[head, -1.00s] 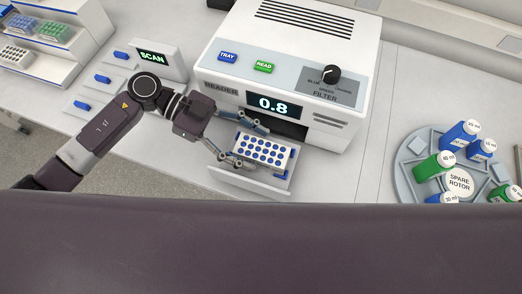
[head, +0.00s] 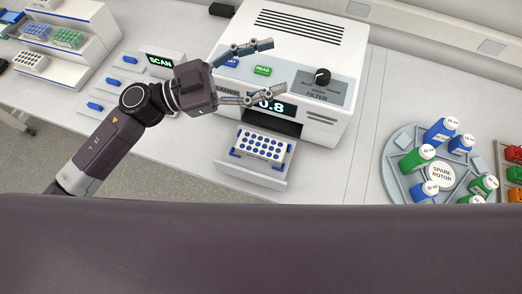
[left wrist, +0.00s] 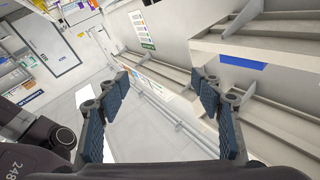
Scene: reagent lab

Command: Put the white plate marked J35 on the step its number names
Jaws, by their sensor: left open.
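A white plate (head: 262,147) with rows of blue wells sits on the pulled-out tray (head: 251,176) of the reader, between blue corner clips. I cannot read any mark on it. My left gripper (head: 278,67) is open and empty, above the plate and in front of the reader's upper face. In the left wrist view its two fingers (left wrist: 162,97) stand wide apart with nothing between them. A white stepped rack (head: 87,62) at the far left holds blue, green and white plates; its step numbers are not readable. My right gripper is not in view.
The reader (head: 300,40) shows 0.8 on its display. A SCAN unit (head: 165,57) and pads with blue clips (head: 95,106) lie between rack and reader. A spare rotor (head: 397,180) with bottles stands at right. Bench between reader and rotor is clear.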

